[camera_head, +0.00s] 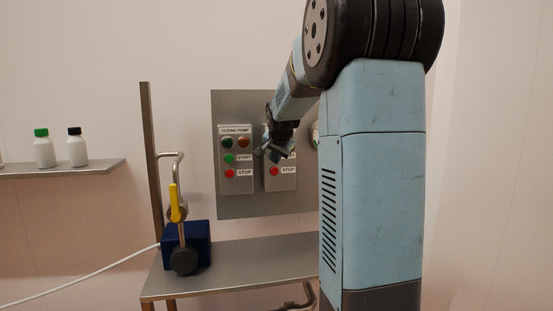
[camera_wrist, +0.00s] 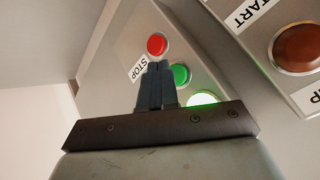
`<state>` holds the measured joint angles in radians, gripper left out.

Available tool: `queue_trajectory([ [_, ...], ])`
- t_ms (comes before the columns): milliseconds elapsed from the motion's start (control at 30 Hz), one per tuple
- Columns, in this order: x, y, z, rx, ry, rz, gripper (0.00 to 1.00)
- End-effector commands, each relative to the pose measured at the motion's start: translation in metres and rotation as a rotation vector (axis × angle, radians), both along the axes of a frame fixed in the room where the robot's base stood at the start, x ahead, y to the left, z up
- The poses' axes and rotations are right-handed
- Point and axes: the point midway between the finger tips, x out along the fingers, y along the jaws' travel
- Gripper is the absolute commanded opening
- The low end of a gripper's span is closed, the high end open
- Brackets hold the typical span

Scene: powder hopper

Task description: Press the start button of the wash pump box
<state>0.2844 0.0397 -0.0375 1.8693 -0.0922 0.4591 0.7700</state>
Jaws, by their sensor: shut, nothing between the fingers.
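My gripper (camera_head: 272,150) is shut and empty, in front of the right of two button boxes in the head view. It hides most of that box's upper part, including its name plate. This box's red stop button (camera_head: 274,171) shows below the gripper. In the wrist view, the shut fingers (camera_wrist: 155,70) lie just beside the green start button (camera_wrist: 181,75); I cannot tell whether they touch it. The red stop button also shows there (camera_wrist: 157,45), past the fingertips. A green lamp (camera_wrist: 202,98) on the same box is lit.
The dosing pump box (camera_head: 236,185) stands to the left on the same grey panel (camera_head: 270,205). Its reddish lamp shows in the wrist view (camera_wrist: 298,48). A metal table (camera_head: 240,262) below holds a blue block (camera_head: 200,240) with a yellow-handled valve (camera_head: 176,203). Bottles stand on a left shelf (camera_head: 95,168).

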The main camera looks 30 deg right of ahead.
Motion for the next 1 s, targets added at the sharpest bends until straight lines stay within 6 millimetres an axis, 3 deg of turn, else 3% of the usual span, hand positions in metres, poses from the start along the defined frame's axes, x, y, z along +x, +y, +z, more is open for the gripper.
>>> queue_trajectory([
  [367,-0.003,0.001,0.0,0.0,0.0,0.0,0.0],
  [1000,-0.048,0.014,0.0,0.0,0.0,0.0,0.0],
])
